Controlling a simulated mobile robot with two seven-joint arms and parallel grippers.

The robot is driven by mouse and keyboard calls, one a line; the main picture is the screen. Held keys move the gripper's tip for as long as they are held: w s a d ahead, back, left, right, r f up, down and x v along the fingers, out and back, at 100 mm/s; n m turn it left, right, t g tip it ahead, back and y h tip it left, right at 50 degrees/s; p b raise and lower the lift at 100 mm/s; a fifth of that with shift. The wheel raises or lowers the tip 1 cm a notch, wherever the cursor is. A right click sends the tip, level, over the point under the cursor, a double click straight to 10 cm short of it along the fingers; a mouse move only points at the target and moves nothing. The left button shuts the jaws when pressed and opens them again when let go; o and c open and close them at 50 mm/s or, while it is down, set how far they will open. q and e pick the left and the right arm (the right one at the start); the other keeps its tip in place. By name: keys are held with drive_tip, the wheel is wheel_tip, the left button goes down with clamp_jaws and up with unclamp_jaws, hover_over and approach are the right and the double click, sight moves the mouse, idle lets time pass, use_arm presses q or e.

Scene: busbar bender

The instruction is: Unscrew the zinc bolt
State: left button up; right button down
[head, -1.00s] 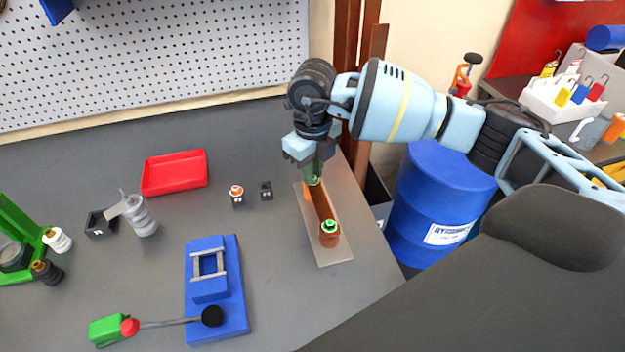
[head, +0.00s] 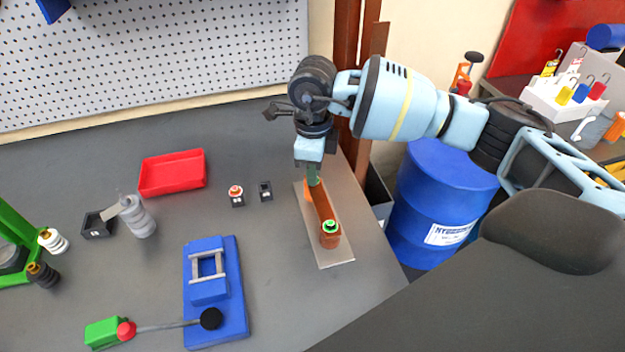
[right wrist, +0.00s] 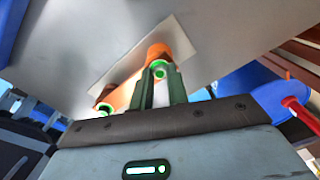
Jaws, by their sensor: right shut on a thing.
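My right gripper (head: 313,180) points down over the far end of a copper busbar (head: 322,207), shut on a bolt head there that its fingers mostly hide in the head view. In the right wrist view, the green fingers (right wrist: 158,88) close around the pale bolt (right wrist: 160,72), which has a green ring, at one orange post. I take this for the zinc bolt, though its metal is hard to tell. A second green-ringed bolt (head: 330,227) tops the near orange post; its ring also shows in the right wrist view (right wrist: 104,108). My left gripper is not in view.
The busbar stands on a grey plate (head: 338,256) at the table's right edge. Left of it are two small black holders (head: 237,201) (head: 265,192), one with an orange-topped piece. A red tray (head: 172,174) and a blue bender (head: 213,300) lie further left. A blue drum (head: 440,195) stands right.

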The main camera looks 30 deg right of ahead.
drive_tip(key=n, duration=0.3)
drive_tip(key=shift+n+b, duration=0.3)
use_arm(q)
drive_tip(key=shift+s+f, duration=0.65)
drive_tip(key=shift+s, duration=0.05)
use_arm(e)
drive_tip(key=shift+n, duration=0.5)
drive_tip(key=n+b, duration=0.1)
drive_tip(key=n, duration=0.3)
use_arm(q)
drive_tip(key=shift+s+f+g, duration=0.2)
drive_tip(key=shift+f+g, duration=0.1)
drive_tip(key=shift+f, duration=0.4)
use_arm(e)
drive_tip(key=shift+r+n, duration=0.1)
drive_tip(key=shift+n, duration=0.8)
